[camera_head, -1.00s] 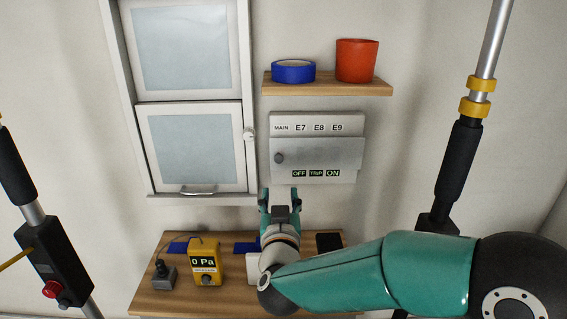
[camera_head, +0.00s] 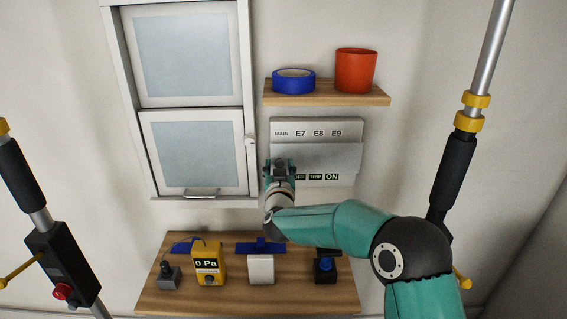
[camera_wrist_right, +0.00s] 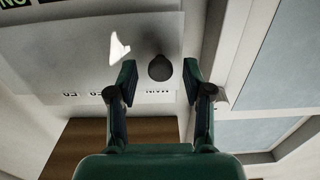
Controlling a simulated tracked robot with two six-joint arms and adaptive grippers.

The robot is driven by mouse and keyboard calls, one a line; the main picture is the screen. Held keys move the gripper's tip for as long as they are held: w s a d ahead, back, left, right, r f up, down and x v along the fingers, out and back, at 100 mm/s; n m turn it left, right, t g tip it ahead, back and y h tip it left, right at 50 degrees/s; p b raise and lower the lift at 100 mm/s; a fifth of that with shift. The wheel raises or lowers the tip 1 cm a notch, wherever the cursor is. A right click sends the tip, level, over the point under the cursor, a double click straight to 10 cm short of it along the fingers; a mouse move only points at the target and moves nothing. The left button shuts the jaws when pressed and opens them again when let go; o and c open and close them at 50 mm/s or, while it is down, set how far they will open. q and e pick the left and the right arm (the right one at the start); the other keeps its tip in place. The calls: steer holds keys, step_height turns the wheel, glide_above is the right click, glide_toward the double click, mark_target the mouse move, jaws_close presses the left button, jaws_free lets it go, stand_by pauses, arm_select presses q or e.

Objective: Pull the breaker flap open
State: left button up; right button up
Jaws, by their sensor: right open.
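The breaker panel (camera_head: 351,128) hangs on the wall, with labels MAIN, E7, E8 and E9 above its grey flap (camera_head: 330,157). The flap lies flat against the panel, with OFF, TRIP and ON labels below it. My right gripper (camera_head: 280,163) is in front of the flap's left part and hides its knob in the head view. In the right wrist view the dark round knob (camera_wrist_right: 160,68) sits between the two fingertips of my open right gripper (camera_wrist_right: 159,74). I cannot tell whether either finger touches it. My left gripper is not in view.
A shelf (camera_head: 335,99) above holds blue tape (camera_head: 293,81) and a red cup (camera_head: 356,71). A framed window (camera_head: 192,150) is left of the panel. The bench (camera_head: 225,299) below carries a yellow gauge (camera_head: 208,263), a white box (camera_head: 261,270) and a blue-topped device (camera_head: 325,270).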

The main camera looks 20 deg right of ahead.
steer(key=shift+w, duration=0.2)
jaws_close()
